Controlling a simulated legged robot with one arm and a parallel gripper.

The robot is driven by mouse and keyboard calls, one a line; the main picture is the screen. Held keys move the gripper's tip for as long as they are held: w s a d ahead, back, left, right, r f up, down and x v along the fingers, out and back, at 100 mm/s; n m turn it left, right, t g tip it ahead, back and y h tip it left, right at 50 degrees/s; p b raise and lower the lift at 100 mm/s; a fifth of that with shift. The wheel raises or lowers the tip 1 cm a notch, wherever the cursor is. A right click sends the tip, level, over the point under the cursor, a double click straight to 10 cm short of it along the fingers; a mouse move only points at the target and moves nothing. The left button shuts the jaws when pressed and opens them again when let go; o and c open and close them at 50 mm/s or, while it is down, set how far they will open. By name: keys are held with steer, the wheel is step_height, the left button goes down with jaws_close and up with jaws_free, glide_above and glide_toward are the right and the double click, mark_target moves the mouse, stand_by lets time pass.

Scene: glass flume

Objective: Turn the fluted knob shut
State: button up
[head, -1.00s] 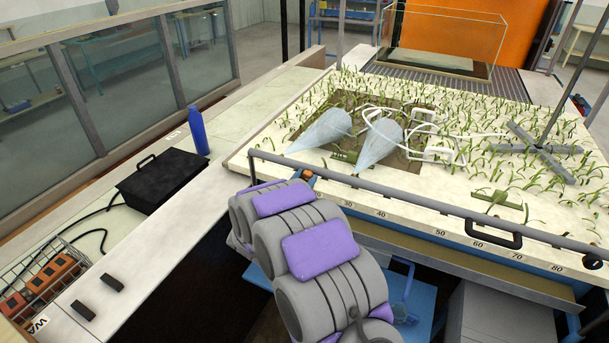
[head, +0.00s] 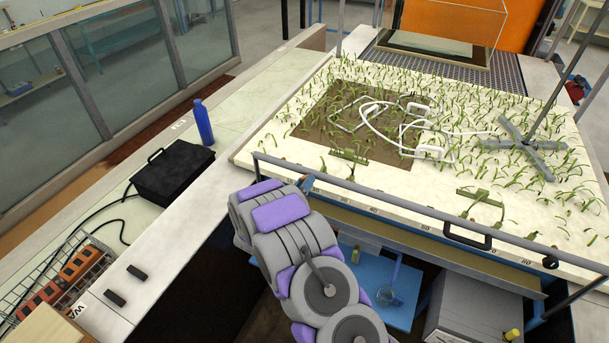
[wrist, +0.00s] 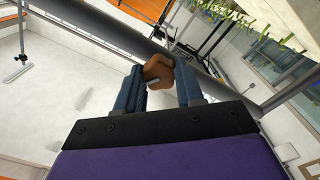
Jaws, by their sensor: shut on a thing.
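The orange-brown fluted knob (wrist: 158,70) sits between the blue fingers of my gripper (wrist: 161,76) in the wrist view. The fingers are shut on it, one on each side, close to a grey rail. A dark slot-like mark shows on the knob's near face. My arm hides most of my gripper there.
A planted bed (head: 480,180) with a grey front rail (head: 400,204) and a black handle (head: 467,234) lies ahead. A black case (head: 174,172) and blue bottle (head: 203,122) stand on the left ledge. White tubing (head: 385,125) lies on the bed's brown patch.

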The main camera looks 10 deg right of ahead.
steer(key=n+p, duration=0.1)
steer(key=n, duration=0.1)
steer(key=n+p, duration=0.2)
steer(key=shift+w+a+r, duration=0.1)
steer(key=shift+a+r, duration=0.05)
steer(key=shift+a, duration=0.05)
steer(key=shift+n+p, duration=0.5)
steer(key=shift+n, duration=0.9)
steer(key=shift+f, duration=0.2)
steer(key=o, duration=1)
steer(key=shift+w+a+f, duration=0.1)
steer(key=shift+w+a, duration=0.05)
steer(key=shift+o, duration=0.2)
steer(key=shift+s, duration=0.25)
